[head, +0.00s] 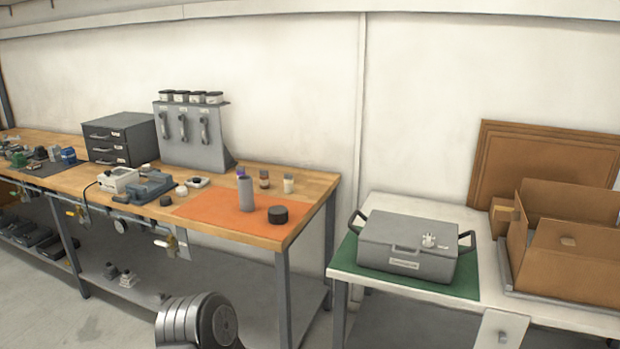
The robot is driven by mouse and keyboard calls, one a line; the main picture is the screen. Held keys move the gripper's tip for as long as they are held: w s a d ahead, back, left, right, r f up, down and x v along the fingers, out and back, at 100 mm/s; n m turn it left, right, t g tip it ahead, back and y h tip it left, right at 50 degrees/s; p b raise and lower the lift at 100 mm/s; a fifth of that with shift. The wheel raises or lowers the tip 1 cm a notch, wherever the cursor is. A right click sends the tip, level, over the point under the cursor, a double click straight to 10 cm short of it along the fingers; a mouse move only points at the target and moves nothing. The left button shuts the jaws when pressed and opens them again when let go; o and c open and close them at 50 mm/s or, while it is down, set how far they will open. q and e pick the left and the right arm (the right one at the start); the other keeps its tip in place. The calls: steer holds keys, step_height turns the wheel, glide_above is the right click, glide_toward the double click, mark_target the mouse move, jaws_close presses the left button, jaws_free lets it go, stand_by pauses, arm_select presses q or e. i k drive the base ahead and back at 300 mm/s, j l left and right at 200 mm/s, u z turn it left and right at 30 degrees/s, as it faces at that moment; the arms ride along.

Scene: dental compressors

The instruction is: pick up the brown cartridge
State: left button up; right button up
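A small brown cartridge (264,183) with a pale band stands upright at the back of the orange mat (211,208) on the wooden workbench. It is small in the head view, so its details are hard to make out. A purple-and-white small item (240,173) stands to its left and a cream one (288,184) to its right. A tall grey cylinder (246,194) stands in front and to the left of it, and a low black round piece (278,215) lies in front. Neither of my grippers shows in the head view.
A grey stand (190,138) and drawer box (119,138) are at the workbench's back. A grey-blue device (150,187) sits left of the mat. On the right, a white table holds a grey handled case (408,246) and an open cardboard box (567,262). A gap separates both tables.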

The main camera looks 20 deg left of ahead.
mark_target(264, 176)
steer(key=i+j+z, duration=0.1)
steer(key=j+z, duration=0.35)
steer(key=j, duration=0.65)
steer(key=k+j+z, duration=0.1)
steer(key=j+z, duration=0.3)
steer(key=j, duration=1.25)
steer(key=k+j, duration=0.15)
steer(key=j, duration=0.55)
steer(key=j+z, duration=0.1)
steer(key=j, duration=0.55)
steer(key=k+j, duration=0.15)
steer(key=j, duration=0.55)
